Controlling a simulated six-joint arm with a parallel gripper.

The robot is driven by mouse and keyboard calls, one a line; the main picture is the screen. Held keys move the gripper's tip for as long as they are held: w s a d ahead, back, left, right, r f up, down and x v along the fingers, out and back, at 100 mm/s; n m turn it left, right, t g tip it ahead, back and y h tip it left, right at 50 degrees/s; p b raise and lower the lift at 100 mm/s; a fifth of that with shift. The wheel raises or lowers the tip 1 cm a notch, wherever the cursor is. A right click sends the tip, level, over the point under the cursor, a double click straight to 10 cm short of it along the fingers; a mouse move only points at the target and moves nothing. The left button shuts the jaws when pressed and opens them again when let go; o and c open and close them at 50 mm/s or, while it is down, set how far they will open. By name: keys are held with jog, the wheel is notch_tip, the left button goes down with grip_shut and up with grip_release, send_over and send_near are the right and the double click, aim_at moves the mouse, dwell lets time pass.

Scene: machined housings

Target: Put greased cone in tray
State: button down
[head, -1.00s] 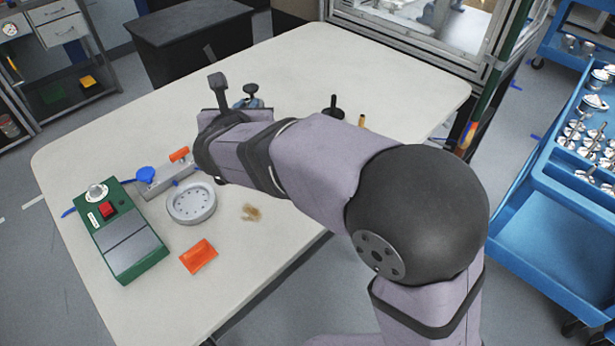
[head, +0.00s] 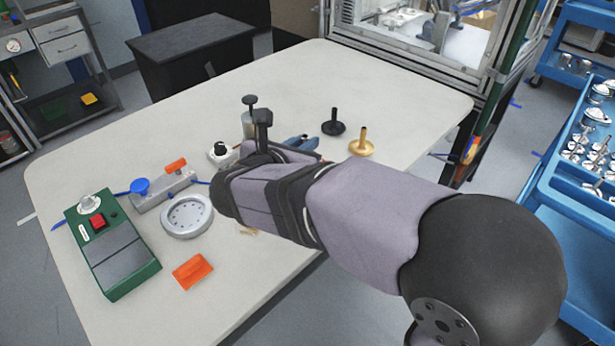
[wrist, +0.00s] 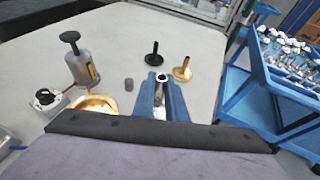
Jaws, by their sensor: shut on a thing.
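My gripper (wrist: 161,97) has blue fingers, shut on a silvery metal part (wrist: 160,90) with a dark ring at its far end. This is likely the greased cone; no grease can be made out on it. The gripper is above the table, and its blue fingers (head: 301,142) show past my arm in the head view, where the held part is hidden. A blue cart with a tray (head: 560,176) stands at the right, with several silvery parts on it. It also shows at the right in the wrist view (wrist: 246,88), apart from the gripper.
A black stemmed part (head: 333,128) and a brass one (head: 361,148) stand on the table beyond the gripper. A brass dish (wrist: 95,104) and a grey canister (wrist: 82,68) are left of it. A green control box (head: 112,250) and a round metal flange (head: 187,215) lie further left.

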jog(key=shift+f, duration=3.95)
jog(key=shift+f, duration=0.15)
jog(key=c, duration=2.2)
grip_release()
jog(key=shift+f+b, duration=0.1)
jog(key=shift+b, duration=0.25)
jog(key=o, duration=0.4)
jog(key=shift+o, duration=0.2)
